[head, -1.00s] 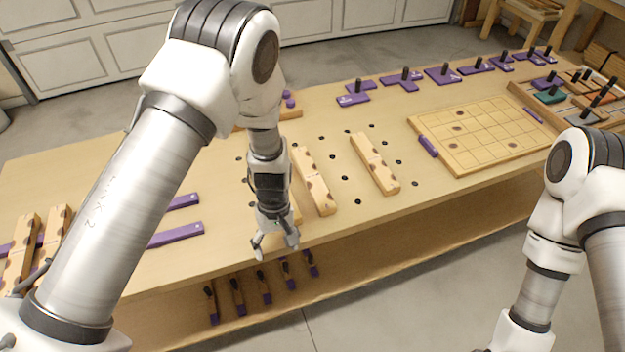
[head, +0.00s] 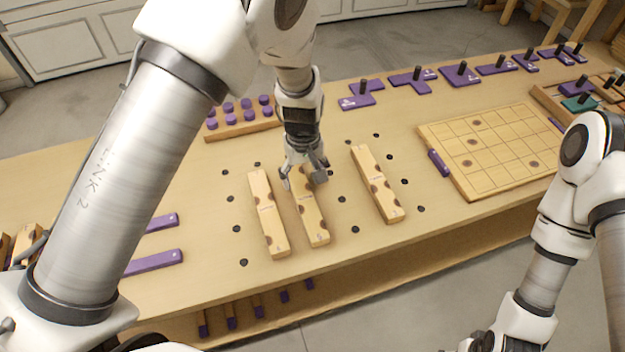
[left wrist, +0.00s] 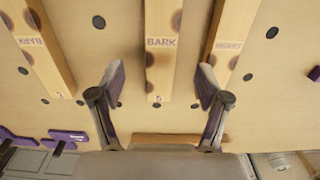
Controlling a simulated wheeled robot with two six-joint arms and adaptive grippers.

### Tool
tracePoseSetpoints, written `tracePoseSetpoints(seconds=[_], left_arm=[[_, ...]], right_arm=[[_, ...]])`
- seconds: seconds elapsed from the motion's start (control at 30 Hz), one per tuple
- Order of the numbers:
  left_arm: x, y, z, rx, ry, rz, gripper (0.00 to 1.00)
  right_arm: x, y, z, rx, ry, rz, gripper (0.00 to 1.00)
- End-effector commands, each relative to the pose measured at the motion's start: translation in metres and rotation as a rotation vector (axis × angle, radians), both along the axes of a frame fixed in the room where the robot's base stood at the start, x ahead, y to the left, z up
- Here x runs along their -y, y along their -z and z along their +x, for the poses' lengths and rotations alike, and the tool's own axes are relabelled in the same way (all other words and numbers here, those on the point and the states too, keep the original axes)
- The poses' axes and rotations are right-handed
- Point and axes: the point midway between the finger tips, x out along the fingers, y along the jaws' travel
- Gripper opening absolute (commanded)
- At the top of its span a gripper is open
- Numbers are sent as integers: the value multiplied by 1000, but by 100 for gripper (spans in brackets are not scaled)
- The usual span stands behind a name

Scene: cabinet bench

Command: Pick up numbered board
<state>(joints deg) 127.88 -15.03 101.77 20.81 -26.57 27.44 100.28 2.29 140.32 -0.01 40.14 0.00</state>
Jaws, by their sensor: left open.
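Three long wooden boards with dark round spots lie side by side on the bench: a left one (head: 267,213), a middle one (head: 314,222) and a right one (head: 376,184). My left gripper (head: 304,174) is open and empty over the far end of the middle board. In the left wrist view the open fingers (left wrist: 160,88) straddle the line of the middle board (left wrist: 160,50), marked "BARK", with a small number at its end. A board marked "HEART" (left wrist: 232,35) is to its right. The board to its left (left wrist: 42,45) has a label I cannot read. My right gripper is out of view.
A rack with purple pegs (head: 238,120) stands behind the boards. A gridded wooden board (head: 495,150) lies to the right, and purple pieces with black knobs (head: 460,75) line the back edge. Purple strips (head: 155,262) lie at the left. Dark holes dot the bench.

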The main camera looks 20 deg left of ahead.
Motion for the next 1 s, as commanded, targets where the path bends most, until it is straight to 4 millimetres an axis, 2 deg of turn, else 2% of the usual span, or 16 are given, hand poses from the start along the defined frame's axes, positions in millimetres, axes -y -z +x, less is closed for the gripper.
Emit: tracePoseSetpoints(seconds=[0.27,0.37,0.5,0.7,0.73,0.87,0.9,0.93,1.0], left_arm=[[0,34,0,-4,0,-1,76],[1,52,1,-5,0,-1,76],[1,74,1,-2,0,0,76],[1,77,2,-1,0,-1,76],[1,77,2,-1,0,-1,72],[1,77,2,-1,0,0,26],[1,77,2,-1,0,0,12],[1,77,2,-1,0,0,6],[1,77,2,-1,0,0,6]], right_arm=[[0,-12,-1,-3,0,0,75],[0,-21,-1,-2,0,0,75],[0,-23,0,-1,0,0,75],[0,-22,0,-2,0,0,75],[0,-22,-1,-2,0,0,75],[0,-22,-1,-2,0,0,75],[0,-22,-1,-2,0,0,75],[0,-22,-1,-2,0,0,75],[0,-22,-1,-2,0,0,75]])
